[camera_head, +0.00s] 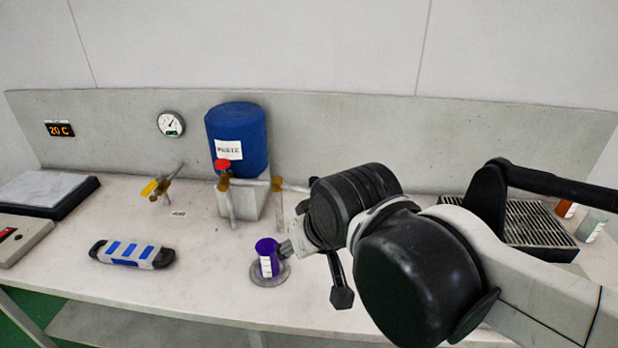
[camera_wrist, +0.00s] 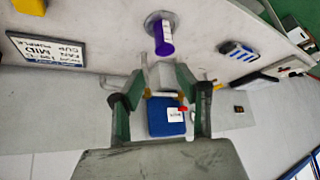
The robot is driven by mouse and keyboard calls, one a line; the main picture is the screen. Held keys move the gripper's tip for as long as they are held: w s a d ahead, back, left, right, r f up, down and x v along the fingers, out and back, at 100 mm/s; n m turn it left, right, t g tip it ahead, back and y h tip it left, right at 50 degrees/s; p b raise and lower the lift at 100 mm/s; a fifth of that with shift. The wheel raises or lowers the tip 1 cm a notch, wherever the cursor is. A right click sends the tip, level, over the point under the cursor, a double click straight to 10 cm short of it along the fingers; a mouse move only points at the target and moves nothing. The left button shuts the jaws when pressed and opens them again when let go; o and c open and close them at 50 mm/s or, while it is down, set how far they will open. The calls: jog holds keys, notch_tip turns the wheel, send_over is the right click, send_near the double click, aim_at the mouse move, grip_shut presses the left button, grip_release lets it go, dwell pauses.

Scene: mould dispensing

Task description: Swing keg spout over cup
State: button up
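The blue keg (camera_head: 237,140) stands on a grey stand at the back of the bench, with a label and a red-topped brass tap (camera_head: 224,180) in front. The purple cup (camera_head: 267,257) stands upright on a round grey disc (camera_head: 268,274) near the bench front. In the wrist view, my gripper (camera_wrist: 162,82) is open, its fingers apart. The keg (camera_wrist: 166,117) and brass-coloured tap parts show between them; I cannot tell whether either finger touches the spout. The cup (camera_wrist: 164,38) shows beyond the fingertips. In the head view my arm hides most of the gripper.
A grey and blue case (camera_head: 132,253) lies left of the cup. A yellow-handled brass tap (camera_head: 160,187) stands farther back. A black slatted tray (camera_head: 530,225) is at right, partly behind my arm. A sign (camera_wrist: 47,50) shows in the wrist view.

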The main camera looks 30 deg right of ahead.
jog(key=shift+m+g, duration=0.3)
jog(key=shift+m, duration=0.3)
jog(key=w+r, duration=0.1)
jog(key=w+d+r+p, duration=0.1)
jog(key=w+d+r, duration=0.1)
jog(key=w, duration=0.1)
jog(key=shift+r+p, duration=0.25)
jog(key=shift+p, duration=0.05)
grip_shut()
jog(key=w+d+r+m+g+h+p, duration=0.1)
jog(key=w+d+m+p, duration=0.2)
jog(key=w+d, duration=0.5)
jog(key=w+d+r+m+g+h+p, duration=0.1)
jog(key=w+d+m+p, duration=0.3)
jog(key=w+d, duration=0.4)
jog(key=shift+w+r+g+p, duration=0.3)
jog(key=shift+w+g+p, duration=0.3)
jog(key=shift+w, duration=1.7)
